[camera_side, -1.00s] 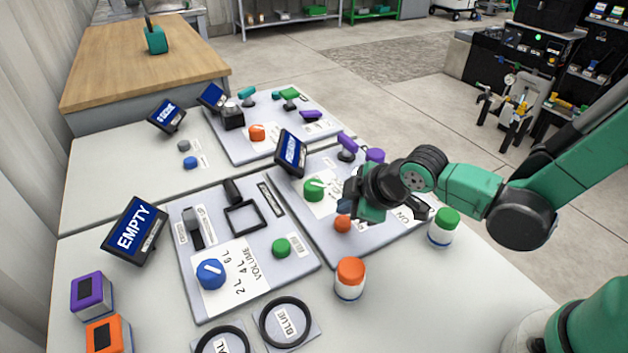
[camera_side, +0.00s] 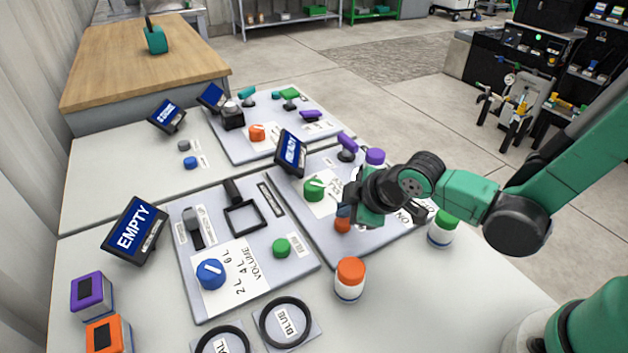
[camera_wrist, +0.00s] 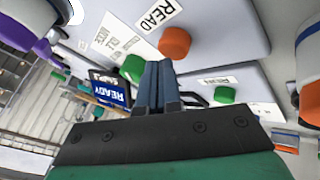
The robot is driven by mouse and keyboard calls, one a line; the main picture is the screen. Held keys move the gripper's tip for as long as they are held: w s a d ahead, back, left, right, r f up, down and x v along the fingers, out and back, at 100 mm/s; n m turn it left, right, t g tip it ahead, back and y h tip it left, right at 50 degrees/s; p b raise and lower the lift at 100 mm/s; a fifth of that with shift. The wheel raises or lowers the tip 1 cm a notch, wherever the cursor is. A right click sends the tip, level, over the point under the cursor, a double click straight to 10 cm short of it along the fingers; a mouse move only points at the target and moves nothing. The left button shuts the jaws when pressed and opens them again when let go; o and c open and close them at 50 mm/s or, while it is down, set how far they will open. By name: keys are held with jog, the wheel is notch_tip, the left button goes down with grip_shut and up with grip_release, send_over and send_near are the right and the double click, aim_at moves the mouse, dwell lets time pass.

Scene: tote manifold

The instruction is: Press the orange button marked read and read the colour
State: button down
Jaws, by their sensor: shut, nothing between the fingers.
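The orange button (camera_side: 342,226) sits on the middle grey panel in the side view, partly covered by my gripper (camera_side: 344,212). In the wrist view the orange button (camera_wrist: 174,42) is just beyond my shut, empty fingers (camera_wrist: 158,66), beside a white label marked READ (camera_wrist: 158,15). I cannot tell whether the fingertips touch it. The panel's tilted blue screen (camera_side: 290,151) is too small to read in the side view. In the wrist view the screen (camera_wrist: 108,88) appears upside down, with READY legible and a second, unclear line.
A green knob (camera_side: 314,190) and a purple lever (camera_side: 347,146) share the panel. An orange-capped jar (camera_side: 350,279) and a green-capped jar (camera_side: 441,228) stand in front and to the right. Another panel (camera_side: 205,309) with a blue knob lies to the left.

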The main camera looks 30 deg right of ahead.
aim_at(347, 222)
dwell(0.4)
jog(key=shift+r, duration=0.45)
jog(key=shift+r, duration=2.5)
jog(key=s+d+r+m, duration=0.2)
jog(key=s+d+m, duration=0.1)
jog(key=d+m, duration=0.2)
jog(key=s+d+r+m+h, duration=0.1)
jog(key=s+d+r+m, duration=0.1)
jog(key=s+d+m, duration=0.2)
jog(key=shift+d+r+m, duration=0.25)
jog(key=shift+d+m, duration=0.1)
jog(key=shift+m, duration=0.65)
